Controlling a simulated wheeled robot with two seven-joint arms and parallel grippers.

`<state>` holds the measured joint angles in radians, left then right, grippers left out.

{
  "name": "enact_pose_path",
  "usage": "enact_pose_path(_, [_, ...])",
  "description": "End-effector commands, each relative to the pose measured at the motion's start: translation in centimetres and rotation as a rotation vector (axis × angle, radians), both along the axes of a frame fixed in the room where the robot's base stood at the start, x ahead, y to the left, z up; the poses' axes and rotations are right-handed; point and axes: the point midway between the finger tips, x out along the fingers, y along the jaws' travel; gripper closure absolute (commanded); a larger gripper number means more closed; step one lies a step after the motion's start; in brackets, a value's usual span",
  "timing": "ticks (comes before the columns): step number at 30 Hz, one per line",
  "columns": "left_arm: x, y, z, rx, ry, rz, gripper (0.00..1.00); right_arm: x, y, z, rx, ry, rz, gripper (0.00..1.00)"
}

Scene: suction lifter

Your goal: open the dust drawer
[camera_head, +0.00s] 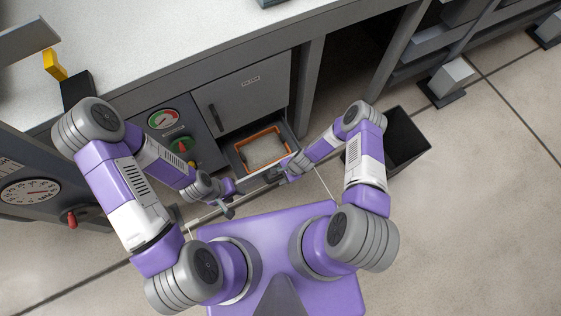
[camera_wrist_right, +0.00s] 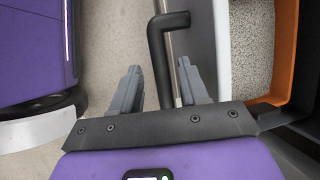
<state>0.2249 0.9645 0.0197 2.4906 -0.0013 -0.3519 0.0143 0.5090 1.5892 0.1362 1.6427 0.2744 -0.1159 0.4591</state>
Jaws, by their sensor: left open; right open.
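The dust drawer (camera_head: 237,160) stands pulled out from the grey cabinet. Inside it is an orange-rimmed tray (camera_head: 282,140) holding pale grey material; the orange rim also shows in the right wrist view (camera_wrist_right: 284,50). My right gripper (camera_head: 283,172) is at the drawer's front right. My left gripper (camera_head: 229,210) is open and empty, left of the drawer front.
The cabinet door (camera_head: 240,98) above the drawer is shut. A dark open bin (camera_head: 405,140) stands on the floor at right. Free floor lies further right.

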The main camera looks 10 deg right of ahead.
Motion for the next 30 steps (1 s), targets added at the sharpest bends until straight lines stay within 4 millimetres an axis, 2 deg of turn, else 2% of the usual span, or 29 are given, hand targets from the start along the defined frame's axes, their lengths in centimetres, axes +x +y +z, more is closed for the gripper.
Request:
enact_pose_path(6, [0.0,0.0,1.6,0.0,0.0,0.0,0.57,-0.2,-1.6,3.7,-0.001,-0.002,-0.002,0.56])
enact_pose_path(12, [0.0,0.0,2.4,0.0,0.0,0.0,0.57,-0.4,-2.7,5.9,-0.001,-0.001,-0.001,0.56])
enact_pose_path(30, [0.0,0.0,2.4,0.0,0.0,0.0,0.57,-0.5,-2.9,6.3,0.0,0.0,0.0,0.56])
